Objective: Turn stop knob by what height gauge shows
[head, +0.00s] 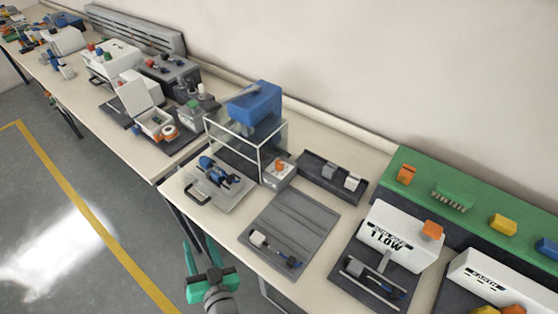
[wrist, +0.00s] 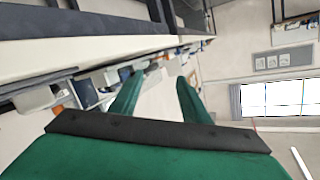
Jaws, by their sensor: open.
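My gripper (head: 199,248) is open and empty in the head view, over the floor in front of the bench's front edge. Its two green fingers also show in the wrist view (wrist: 161,77), apart with nothing between them. A white box with black lettering (head: 385,238), in which "1 LOW" can be read, stands on the bench at right. An orange knob (head: 432,230) sits at its upper right. A dark plate (head: 347,287) in front holds a metal bar and a small upright part. I cannot tell for sure which things are the height gauge and stop knob.
A clear guard frame with a blue block (head: 254,103) stands mid-bench. A grey mat (head: 297,222) lies right of it. A white box marked "EARTH" (head: 497,277) is at far right, before a green rail (head: 455,190). The floor (head: 70,215) in front is open.

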